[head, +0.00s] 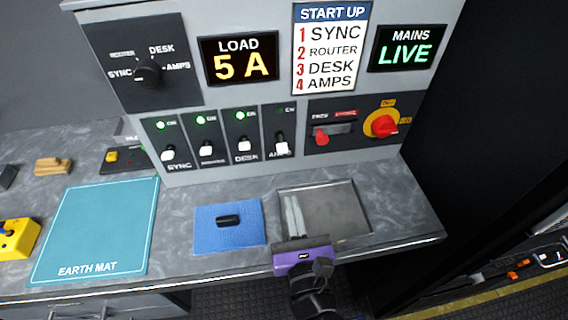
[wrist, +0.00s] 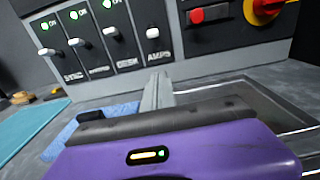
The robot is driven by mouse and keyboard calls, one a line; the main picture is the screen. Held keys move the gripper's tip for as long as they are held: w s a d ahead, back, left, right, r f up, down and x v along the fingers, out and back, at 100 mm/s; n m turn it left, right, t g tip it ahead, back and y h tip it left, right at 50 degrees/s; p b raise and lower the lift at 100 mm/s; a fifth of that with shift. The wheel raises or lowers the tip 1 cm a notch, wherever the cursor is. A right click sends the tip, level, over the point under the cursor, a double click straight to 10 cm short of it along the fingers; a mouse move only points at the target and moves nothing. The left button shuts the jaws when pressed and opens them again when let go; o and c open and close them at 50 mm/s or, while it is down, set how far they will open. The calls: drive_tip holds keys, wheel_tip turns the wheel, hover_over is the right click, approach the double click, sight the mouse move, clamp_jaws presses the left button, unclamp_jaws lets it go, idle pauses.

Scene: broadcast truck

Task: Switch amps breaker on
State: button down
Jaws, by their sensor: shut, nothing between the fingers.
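The amps breaker (head: 281,146) is the rightmost of the row of white-levered breakers on the grey panel, and it also shows in the wrist view (wrist: 152,33). Its lamp (head: 280,111) is dark, and its lever sits low, close above the AMPS label. The sync breaker (head: 168,154), router breaker (head: 206,149) and desk breaker (head: 244,144) have lit green lamps. My gripper (head: 293,214) is shut and empty, in front of and below the amps breaker, apart from it. In the wrist view its fingers (wrist: 158,90) point toward the panel, below the amps lever.
A metal tray (head: 345,207) lies under my gripper. A blue cloth (head: 204,233) with a black object (head: 228,221) lies to its left, then the earth mat (head: 95,232). The load display (head: 238,60) reads 5 A.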

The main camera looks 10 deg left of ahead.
sight(281, 144)
drive_tip(key=x, duration=0.9)
drive_tip(key=shift+w, duration=0.35)
drive_tip(key=r+p, duration=0.1)
drive_tip(key=s+r+p, duration=0.1)
drive_tip(key=r+p, duration=0.1)
drive_tip(key=shift+d+r, duration=0.1)
drive_tip(key=shift+r, duration=0.2)
